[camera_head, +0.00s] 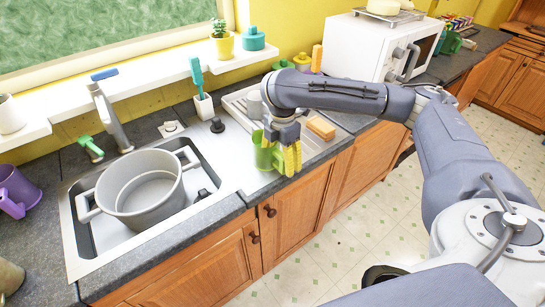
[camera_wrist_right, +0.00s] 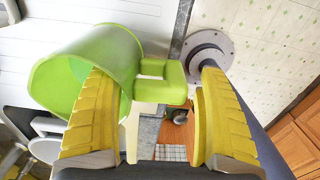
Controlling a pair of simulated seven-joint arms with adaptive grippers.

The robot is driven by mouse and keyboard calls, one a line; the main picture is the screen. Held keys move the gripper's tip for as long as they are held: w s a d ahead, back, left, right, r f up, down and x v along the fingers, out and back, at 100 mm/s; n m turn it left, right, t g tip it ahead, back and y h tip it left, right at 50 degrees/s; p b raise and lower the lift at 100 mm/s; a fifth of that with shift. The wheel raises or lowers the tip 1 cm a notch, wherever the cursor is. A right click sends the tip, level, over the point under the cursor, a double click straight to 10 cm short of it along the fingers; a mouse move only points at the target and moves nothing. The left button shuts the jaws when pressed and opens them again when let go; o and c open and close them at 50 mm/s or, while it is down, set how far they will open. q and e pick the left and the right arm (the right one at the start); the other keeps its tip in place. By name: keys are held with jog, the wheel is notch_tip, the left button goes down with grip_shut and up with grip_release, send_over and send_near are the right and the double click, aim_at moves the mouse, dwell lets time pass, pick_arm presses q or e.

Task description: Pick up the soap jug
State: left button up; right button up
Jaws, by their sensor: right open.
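A green jug with a side handle, the nearest jug-like thing to my gripper, stands on the counter right of the sink in the head view (camera_head: 263,152). In the right wrist view the jug (camera_wrist_right: 92,55) shows its open mouth, and its handle lies between my yellow fingers. My right gripper (camera_head: 291,158) is open beside the jug, and it also shows in the wrist view (camera_wrist_right: 156,82). One finger overlaps the jug's body in the picture; I cannot tell whether it touches. My left gripper is not in view.
A grey pot (camera_head: 148,212) sits in the sink, left of the jug. A sponge (camera_head: 321,128) lies on the drainboard to the right. A white microwave (camera_head: 372,48) stands behind my arm. A purple jug (camera_head: 16,190) is at far left. The counter's front edge is close to the gripper.

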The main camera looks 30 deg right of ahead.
jog(key=c, duration=1.5)
jog(key=shift+r, duration=0.15)
jog(key=shift+c, duration=0.2)
notch_tip(320, 180, up, 20)
